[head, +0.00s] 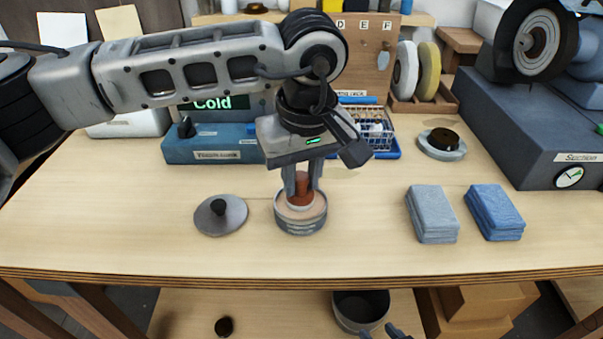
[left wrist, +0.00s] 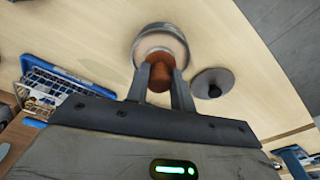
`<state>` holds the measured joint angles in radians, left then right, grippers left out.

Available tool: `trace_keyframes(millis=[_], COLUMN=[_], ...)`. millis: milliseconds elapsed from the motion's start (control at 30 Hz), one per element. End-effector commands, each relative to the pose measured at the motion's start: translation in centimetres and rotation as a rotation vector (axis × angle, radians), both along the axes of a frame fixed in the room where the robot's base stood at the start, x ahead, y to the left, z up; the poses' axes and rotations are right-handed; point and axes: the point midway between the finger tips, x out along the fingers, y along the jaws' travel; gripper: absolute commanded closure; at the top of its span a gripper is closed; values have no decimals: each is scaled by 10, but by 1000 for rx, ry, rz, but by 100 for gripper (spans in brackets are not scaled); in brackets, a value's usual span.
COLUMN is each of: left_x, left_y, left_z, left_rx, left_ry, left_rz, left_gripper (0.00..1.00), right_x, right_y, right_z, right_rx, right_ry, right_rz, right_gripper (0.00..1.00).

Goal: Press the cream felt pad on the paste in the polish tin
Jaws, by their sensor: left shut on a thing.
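The polish tin (head: 301,227), a round grey tin, stands on the bench in the middle of the head view. My left gripper (head: 302,186) points down over it, shut on the reddish-brown handle (head: 302,183) of the felt pad. The pad's pale disc (head: 300,205) sits at the tin's mouth; I cannot tell whether it touches the paste, which it and the fingers largely hide. The left wrist view shows the handle (left wrist: 161,75) between the fingers and the tin (left wrist: 160,36) beyond. Only dark tips of my right gripper (head: 385,332) show at the bottom edge.
A grey lid with a black knob (head: 221,214) lies left of the tin. Grey (head: 432,214) and blue (head: 495,212) cloth stacks lie to the right. A blue wire basket (head: 376,137) and a toolbox-like blue block (head: 215,147) stand behind. The bench front is clear.

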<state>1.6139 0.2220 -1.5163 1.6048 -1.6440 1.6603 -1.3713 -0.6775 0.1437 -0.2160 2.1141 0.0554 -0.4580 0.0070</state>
Motion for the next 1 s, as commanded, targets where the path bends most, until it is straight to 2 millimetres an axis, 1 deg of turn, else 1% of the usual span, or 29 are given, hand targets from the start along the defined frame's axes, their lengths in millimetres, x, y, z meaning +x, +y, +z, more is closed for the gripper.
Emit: trace_keyframes(millis=[133,600,767,1000], left_x=[0,0,0,0], left_y=[0,0,0,0], left_z=[-3,-1,9,29], left_rx=[0,0,-1,0], left_ry=[0,0,-1,-1], left_rz=[0,0,0,0], left_gripper=[93,93,93,93], right_x=[1,1,1,1], right_y=[0,0,0,0], right_z=[-2,0,6,16], right_rx=[0,0,0,1], right_ry=[-3,-4,-5,-5], right_rz=[0,0,0,1], right_gripper=[64,64,64,64])
